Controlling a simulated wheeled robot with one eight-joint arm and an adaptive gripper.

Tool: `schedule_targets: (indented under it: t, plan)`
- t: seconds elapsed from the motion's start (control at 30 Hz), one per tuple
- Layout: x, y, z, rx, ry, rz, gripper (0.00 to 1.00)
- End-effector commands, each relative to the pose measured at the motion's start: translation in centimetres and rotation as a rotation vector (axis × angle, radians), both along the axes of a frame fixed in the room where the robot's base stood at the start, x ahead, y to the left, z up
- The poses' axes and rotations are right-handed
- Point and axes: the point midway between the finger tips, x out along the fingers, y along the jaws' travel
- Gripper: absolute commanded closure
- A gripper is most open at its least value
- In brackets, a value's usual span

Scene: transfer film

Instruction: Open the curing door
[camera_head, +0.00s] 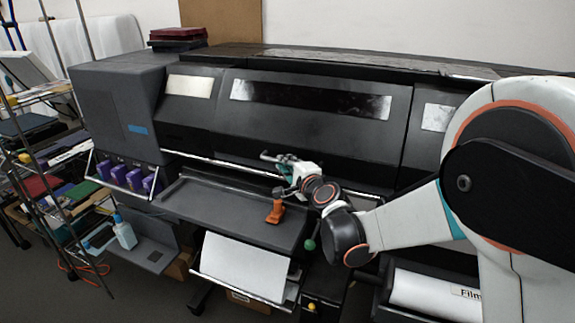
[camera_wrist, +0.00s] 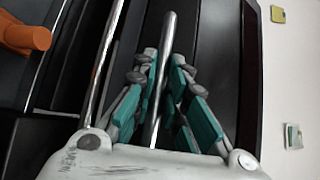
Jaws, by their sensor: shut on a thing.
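The curing door appears to be the wide dark panel (camera_head: 300,120) with a long glossy window, in the middle of the black printer; it looks closed. A thin grey metal bar handle (camera_head: 267,156) shows at its lower edge. My gripper (camera_head: 287,168) is at this handle, reaching in from the right. In the wrist view the bar (camera_wrist: 168,35) runs lengthwise between the teal-padded fingers of my gripper (camera_wrist: 164,62), which are shut around it. The contact of the fingertips with the bar is partly hidden in the head view.
A green knob (camera_head: 310,244) is lower right. A shelf rack (camera_head: 45,150) stands left. A film roll (camera_head: 432,293) lies below my arm.

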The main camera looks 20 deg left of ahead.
Motion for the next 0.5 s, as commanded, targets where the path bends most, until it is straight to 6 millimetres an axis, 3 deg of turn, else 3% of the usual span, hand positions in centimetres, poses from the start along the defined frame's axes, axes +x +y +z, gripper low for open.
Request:
schedule_targets:
  t: [0.27,0.5]
  plan:
    - [-1.0,0.1,1.1,0.003,0.039,0.001,1.0]
    - [-3.2,0.3,3.6,0.01,0.14,0.003,1.0]
